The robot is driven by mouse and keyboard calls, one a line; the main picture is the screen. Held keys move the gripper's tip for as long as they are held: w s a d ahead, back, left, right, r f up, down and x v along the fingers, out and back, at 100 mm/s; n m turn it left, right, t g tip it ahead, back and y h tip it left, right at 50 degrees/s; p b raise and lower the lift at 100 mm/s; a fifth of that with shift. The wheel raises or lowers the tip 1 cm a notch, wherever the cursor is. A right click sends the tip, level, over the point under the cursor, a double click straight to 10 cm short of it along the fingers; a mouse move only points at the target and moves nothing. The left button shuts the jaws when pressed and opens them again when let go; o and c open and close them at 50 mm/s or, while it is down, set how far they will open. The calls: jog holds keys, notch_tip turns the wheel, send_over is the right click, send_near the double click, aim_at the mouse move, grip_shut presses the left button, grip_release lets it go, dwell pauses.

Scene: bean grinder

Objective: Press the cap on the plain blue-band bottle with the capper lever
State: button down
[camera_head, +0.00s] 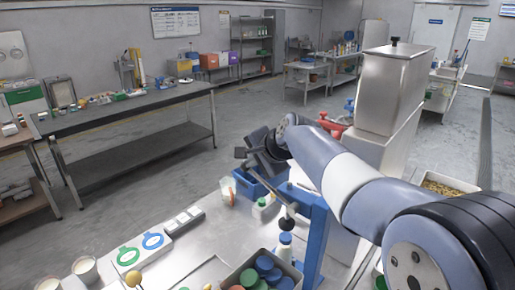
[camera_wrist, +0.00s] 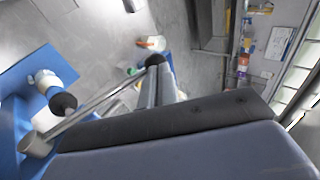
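The capper's blue column (camera_head: 314,235) stands at the right of the near bench, with its black press head (camera_head: 287,224) above a white bottle with a blue band (camera_head: 286,247). Whether a cap sits on it is too small to tell. In the wrist view, the black press head (camera_wrist: 62,104) and a white cylinder, apparently the bottle (camera_wrist: 46,80), are at left. The metal lever (camera_wrist: 100,100) runs up right to a black knob (camera_wrist: 155,60). My gripper (camera_head: 254,145) is beyond the capper; its fingers (camera_wrist: 160,85) appear near the knob. Contact and finger gap are unclear.
A tray of coloured caps (camera_head: 240,275) sits at the near bench edge. A green-capped bottle (camera_head: 262,205) and blue bin (camera_head: 247,186) are near the capper. A steel hopper (camera_head: 385,95) stands right, behind my arm. Floor lies open at left.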

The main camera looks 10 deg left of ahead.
aim_at(257, 178)
notch_tip(257, 178, down, 14)
jog(key=a+g+h+p, duration=0.1)
jog(key=h+p, duration=0.1)
jog(key=shift+w+a+r+g+h+p, duration=0.2)
jog(key=shift+w+a+g+h+p, duration=0.1)
jog(key=shift+w+a+p, duration=0.1)
dwell(0.5)
jog(key=v, duration=0.4)
jog(key=b+v, duration=0.1)
jog(key=v, duration=0.3)
jog(key=w+a+r+b+v, duration=0.1)
jog(key=v, duration=0.3)
jog(key=shift+s+r, duration=0.1)
